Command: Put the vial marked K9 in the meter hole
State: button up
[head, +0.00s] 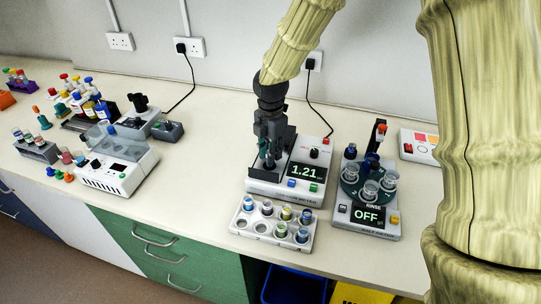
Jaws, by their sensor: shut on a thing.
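My gripper (269,160) points down over the left part of the meter (283,187), whose display reads 1.21. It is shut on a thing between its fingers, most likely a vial. The fingers hide nearly all of it, and no K9 mark can be read. The meter hole is hidden under the fingertips, so I cannot tell whether the vial is in it or just above it. A white vial rack (268,243) stands in front of the meter. It holds several vials with coloured caps and has some empty holes at its left side.
Right of the meter stands a rinse device (366,223) reading OFF, with clear cups on a round carousel. A white instrument (118,165) and crowded racks stand at the left. The bench (190,215) is clear between these and the vial rack.

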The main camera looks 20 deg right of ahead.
jog(key=shift+f, duration=1.15)
jog(key=shift+w+f, duration=0.15)
jog(key=shift+f, duration=0.2)
jog(key=o, duration=0.8)
jog(key=shift+r, duration=0.1)
notch_tip(320, 180, up, 12)
jog(key=shift+r+b, duration=0.25)
jog(key=shift+b, duration=0.8)
jog(key=shift+f, duration=0.1)
